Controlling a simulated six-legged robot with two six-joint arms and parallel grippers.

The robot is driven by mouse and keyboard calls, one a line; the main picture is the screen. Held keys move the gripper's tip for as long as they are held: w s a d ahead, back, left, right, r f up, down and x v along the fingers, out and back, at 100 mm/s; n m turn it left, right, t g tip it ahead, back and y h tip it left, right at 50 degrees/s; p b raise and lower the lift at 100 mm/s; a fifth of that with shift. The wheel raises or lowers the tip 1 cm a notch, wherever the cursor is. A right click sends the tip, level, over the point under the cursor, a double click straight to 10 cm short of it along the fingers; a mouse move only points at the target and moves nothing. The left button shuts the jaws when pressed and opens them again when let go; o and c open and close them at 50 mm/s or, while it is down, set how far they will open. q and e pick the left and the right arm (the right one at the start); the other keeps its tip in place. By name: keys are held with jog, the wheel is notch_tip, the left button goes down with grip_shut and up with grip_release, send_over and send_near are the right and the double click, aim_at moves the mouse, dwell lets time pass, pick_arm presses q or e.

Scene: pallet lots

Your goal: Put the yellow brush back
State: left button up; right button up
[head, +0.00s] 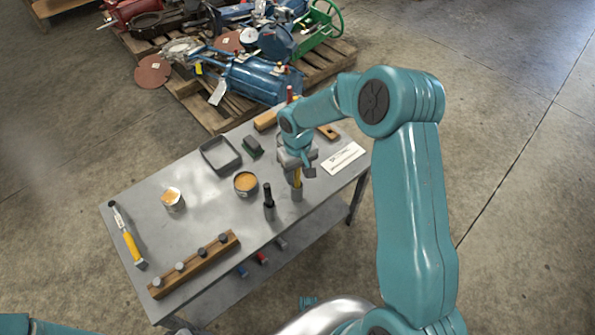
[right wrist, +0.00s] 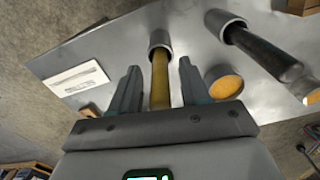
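A yellow handle, which looks like the yellow brush (right wrist: 160,82), stands upright in a grey round holder (right wrist: 160,40) on the table. It also shows in the head view (head: 298,178), below my right gripper (head: 297,167). In the right wrist view my right gripper (right wrist: 158,92) is open, with one finger on each side of the handle and a gap showing beside each. The brush's lower end is hidden in the holder. A black-handled tool (head: 268,193) stands in a second holder (right wrist: 222,20) next to it. My left gripper is out of view.
The grey table carries a tray (head: 207,164), a dark green block (head: 252,147), two tubs with orange contents (head: 245,182) (head: 172,199), a wooden rack (head: 163,286), a yellow-handled tool (head: 132,247) and a white card (head: 343,158). A loaded pallet (head: 210,119) stands behind.

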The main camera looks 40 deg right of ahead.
jog(key=shift+r, duration=0.2)
pick_arm(q)
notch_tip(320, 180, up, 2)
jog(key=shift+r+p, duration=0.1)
jog(key=shift+p, duration=1)
pick_arm(e)
notch_tip(320, 180, up, 12)
jog(key=shift+f, duration=0.1)
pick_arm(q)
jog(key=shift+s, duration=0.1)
pick_arm(e)
jog(key=shift+s, duration=0.1)
